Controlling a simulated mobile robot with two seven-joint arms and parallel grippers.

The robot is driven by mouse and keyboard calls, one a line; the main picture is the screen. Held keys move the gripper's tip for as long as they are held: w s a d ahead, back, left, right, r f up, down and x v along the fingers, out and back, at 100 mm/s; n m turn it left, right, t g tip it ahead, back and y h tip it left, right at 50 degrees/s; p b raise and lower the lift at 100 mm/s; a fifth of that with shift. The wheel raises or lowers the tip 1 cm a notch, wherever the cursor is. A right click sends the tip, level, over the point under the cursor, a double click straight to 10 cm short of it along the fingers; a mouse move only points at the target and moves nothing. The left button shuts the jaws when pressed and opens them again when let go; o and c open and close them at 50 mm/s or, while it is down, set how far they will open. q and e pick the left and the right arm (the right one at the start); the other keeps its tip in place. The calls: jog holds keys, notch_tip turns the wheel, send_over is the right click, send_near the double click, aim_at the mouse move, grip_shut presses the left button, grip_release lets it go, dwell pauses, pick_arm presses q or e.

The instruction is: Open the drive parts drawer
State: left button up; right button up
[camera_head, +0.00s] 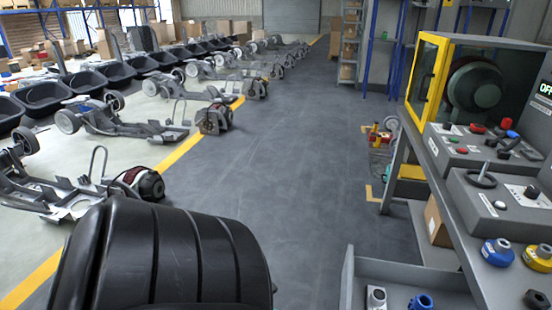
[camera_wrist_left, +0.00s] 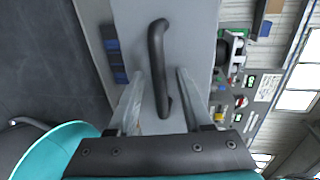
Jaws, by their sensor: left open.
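In the left wrist view a flat grey panel (camera_wrist_left: 193,45), which looks like a drawer front, carries a curved black bar handle (camera_wrist_left: 157,62). My left gripper (camera_wrist_left: 159,74) is open, with its two pale fingers on either side of the handle; I cannot tell whether they touch it. No label shows on the panel. In the head view an open-topped grey tray or drawer (camera_head: 347,282) juts out from the bench at the lower right, holding a silver part (camera_head: 376,297) and a blue part (camera_head: 420,302). Whether this is the panel's drawer is unclear. My right gripper is not in view.
The grey bench (camera_head: 459,238) at the right bears a yellow-framed machine (camera_head: 424,80), control boxes and blue and yellow parts (camera_head: 497,252). A cardboard box (camera_head: 437,222) stands on its lower shelf. Chassis rows (camera_head: 110,120) line the left. The dark aisle floor (camera_head: 285,160) is clear.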

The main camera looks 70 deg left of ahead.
pick_arm(q)
jog(key=v, duration=1.5)
jog(key=shift+p, duration=0.4)
jog(key=shift+f, duration=0.1)
